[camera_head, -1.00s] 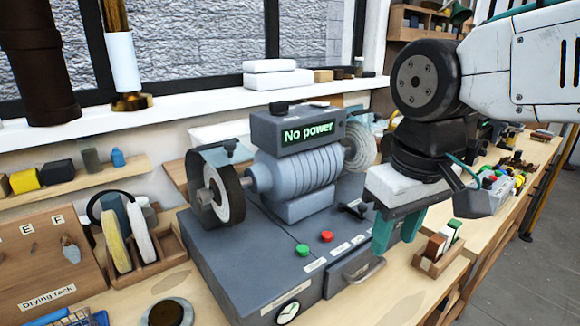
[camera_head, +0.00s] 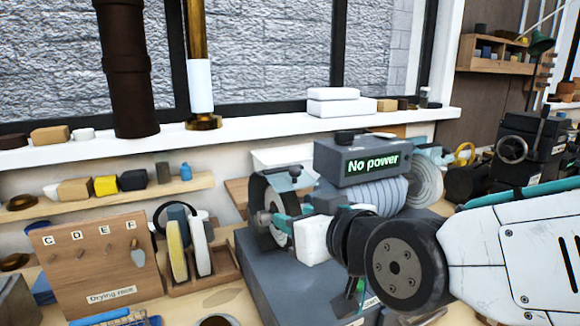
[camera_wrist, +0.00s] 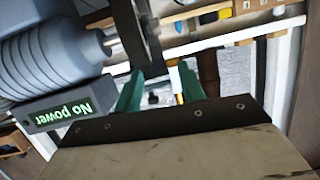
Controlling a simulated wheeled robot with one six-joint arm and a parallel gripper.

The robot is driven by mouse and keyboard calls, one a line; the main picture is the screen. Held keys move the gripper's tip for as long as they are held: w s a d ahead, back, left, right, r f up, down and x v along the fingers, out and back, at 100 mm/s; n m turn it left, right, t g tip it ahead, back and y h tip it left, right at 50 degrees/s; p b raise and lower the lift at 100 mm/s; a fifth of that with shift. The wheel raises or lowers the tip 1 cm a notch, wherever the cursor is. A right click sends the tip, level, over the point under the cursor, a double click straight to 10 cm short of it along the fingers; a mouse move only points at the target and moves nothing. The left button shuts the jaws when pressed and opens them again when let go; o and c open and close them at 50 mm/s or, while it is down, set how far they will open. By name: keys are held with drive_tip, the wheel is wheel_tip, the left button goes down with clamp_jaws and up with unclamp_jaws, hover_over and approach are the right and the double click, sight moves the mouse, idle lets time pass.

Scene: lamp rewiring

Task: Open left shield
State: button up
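I cannot tell whether a finger touches the shield. My arm hides the grinder's lower front.
The grinder's display (camera_head: 372,163) reads "No power". The right wheel (camera_head: 428,180) is behind my arm. A rack with spare discs (camera_head: 190,250) and a drying rack board (camera_head: 95,260) stand to the left. The windowsill (camera_head: 250,130) runs behind.

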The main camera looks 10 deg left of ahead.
sight(298, 172)
drive_tip(key=r+t, duration=0.1)
drive_tip(key=w+d+r+t, duration=0.1)
drive_tip(key=r, duration=0.1)
drive_tip(key=w+r+t, duration=0.1)
drive_tip(key=r, duration=0.1)
drive_tip(key=shift+d+r+m+t, duration=0.1)
drive_tip(key=shift+d+m+t, duration=0.1)
drive_tip(key=shift+m+t, duration=0.15)
drive_tip(key=x, duration=0.7)
drive_tip(key=shift+w+a, duration=0.2)
drive_tip(key=shift+w, duration=0.05)
clamp_jaws()
